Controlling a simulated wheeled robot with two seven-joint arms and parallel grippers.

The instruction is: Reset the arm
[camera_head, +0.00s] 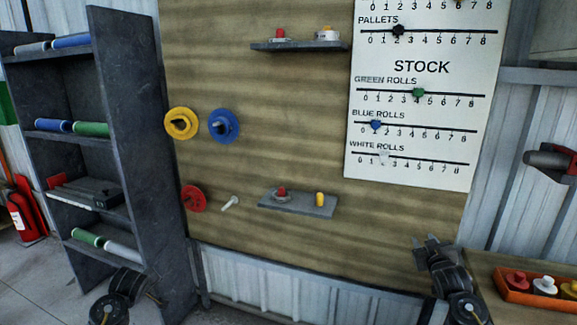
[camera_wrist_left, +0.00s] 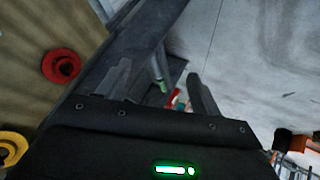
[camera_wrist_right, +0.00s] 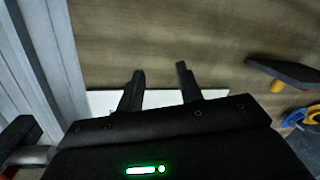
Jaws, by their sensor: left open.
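My right gripper (camera_head: 432,240) is raised at the lower right of the head view, in front of the plywood board (camera_head: 300,235). In the right wrist view, its two fingers (camera_wrist_right: 160,68) stand apart with nothing between them. My left arm shows at the bottom left of the head view, beside the dark shelf rack (camera_head: 130,110); its fingertips are not clear there. In the left wrist view, the left fingers (camera_wrist_left: 158,70) are wide apart and empty, with the rack and floor beyond.
Yellow (camera_head: 181,123), blue (camera_head: 223,125) and red (camera_head: 193,198) discs hang on the board. A small ledge (camera_head: 300,205) holds red and yellow pieces. A stock chart (camera_head: 420,150) is at upper right. An orange tray (camera_head: 516,294) with knobs sits on the right bench.

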